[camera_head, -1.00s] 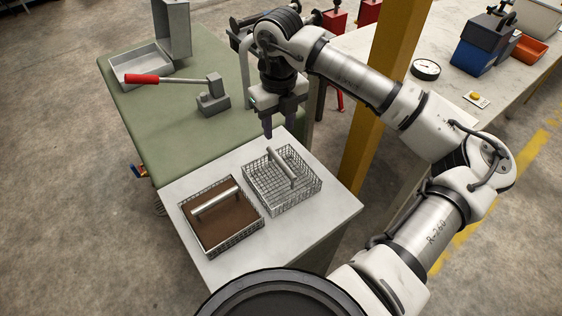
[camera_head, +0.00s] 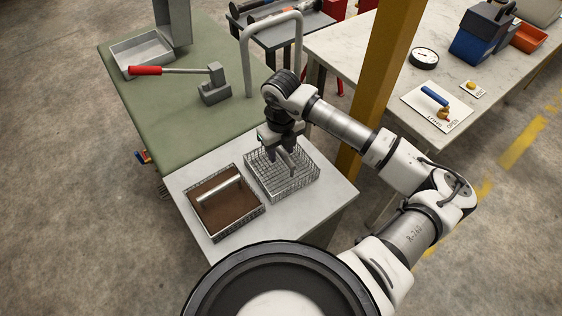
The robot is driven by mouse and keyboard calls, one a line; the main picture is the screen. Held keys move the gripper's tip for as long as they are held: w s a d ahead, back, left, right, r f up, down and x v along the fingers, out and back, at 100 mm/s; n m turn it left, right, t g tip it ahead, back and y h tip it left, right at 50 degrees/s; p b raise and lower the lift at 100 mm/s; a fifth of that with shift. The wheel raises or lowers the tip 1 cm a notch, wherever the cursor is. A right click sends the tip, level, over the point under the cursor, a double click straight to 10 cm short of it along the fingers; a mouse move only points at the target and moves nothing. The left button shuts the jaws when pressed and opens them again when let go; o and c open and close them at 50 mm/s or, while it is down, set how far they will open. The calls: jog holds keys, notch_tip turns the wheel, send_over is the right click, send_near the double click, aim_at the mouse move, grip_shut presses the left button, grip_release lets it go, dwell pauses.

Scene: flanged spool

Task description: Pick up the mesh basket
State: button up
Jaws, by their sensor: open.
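The mesh basket (camera_head: 292,190) is an open wire basket with a grey bar handle (camera_head: 288,162) across its top. It stands on the right part of the pale table and looks empty. My gripper (camera_head: 281,158) points down at the handle, over the back part of the basket. Its fingers are open and close to the handle; I cannot tell whether they straddle it or touch it. My wrist hides the basket's back edge and part of the handle.
A similar basket (camera_head: 224,222) with a brown inside and a grey handle stands close on the left. A green bench (camera_head: 165,110) behind holds a red-handled lever tool (camera_head: 212,90) and a grey tray (camera_head: 142,52). A yellow post (camera_head: 385,70) rises at the right.

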jog(key=shift+f, duration=0.5)
grip_shut()
jog(key=shift+r, duration=0.1)
